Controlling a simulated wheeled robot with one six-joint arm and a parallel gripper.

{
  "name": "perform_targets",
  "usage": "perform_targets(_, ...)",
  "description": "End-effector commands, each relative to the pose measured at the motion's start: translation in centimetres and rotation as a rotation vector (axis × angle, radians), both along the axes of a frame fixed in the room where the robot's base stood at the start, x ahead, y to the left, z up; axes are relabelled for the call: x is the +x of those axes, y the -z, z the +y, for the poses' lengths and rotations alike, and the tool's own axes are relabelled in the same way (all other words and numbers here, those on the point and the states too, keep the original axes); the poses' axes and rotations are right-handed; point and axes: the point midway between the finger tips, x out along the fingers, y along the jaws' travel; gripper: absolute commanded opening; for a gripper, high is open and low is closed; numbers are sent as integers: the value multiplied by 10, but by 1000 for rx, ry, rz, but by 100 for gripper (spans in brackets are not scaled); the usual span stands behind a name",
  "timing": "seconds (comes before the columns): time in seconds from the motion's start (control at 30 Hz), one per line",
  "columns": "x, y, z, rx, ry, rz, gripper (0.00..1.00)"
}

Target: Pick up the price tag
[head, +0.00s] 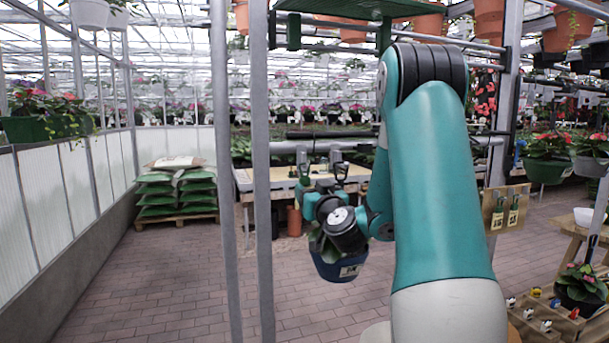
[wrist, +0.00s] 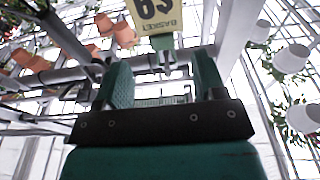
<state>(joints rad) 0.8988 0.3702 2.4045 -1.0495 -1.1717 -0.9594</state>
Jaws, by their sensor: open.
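My gripper (wrist: 161,68) is open in the wrist view, with its two teal fingers apart and nothing held between them. A pale yellow price tag (wrist: 154,14) shows beyond the fingertips at the top edge, reading upside down with "BASKET" and a green part below; its far end is cut off. In the head view my arm's end is at the picture's middle, and its fingers are hard to make out. Two yellow and dark tags (head: 497,219) (head: 513,217) hang on a tan board (head: 526,192) at the right. I cannot tell which tag the wrist view shows.
A blue pot (head: 338,268) with a pale label is just below my arm's end. Grey posts (head: 261,180) stand left of it. Stacked green sacks (head: 176,190) lie on a pallet at the left. A crate of small items (head: 540,322) is at lower right. Brick floor is clear at left.

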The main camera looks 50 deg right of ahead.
Motion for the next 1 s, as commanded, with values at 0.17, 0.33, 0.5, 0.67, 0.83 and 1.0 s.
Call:
perform_targets(0.17,20,-8,-12,2,-1,1,64)
perform_targets(0.33,27,-6,-16,1,-2,0,64)
perform_targets(0.5,38,-12,-22,2,-1,1,64)
perform_targets(0.67,55,-17,-30,2,-2,2,64)
perform_targets(0.83,67,-16,-38,1,-1,0,64)
perform_targets(1.0,71,-13,-41,0,0,0,64)
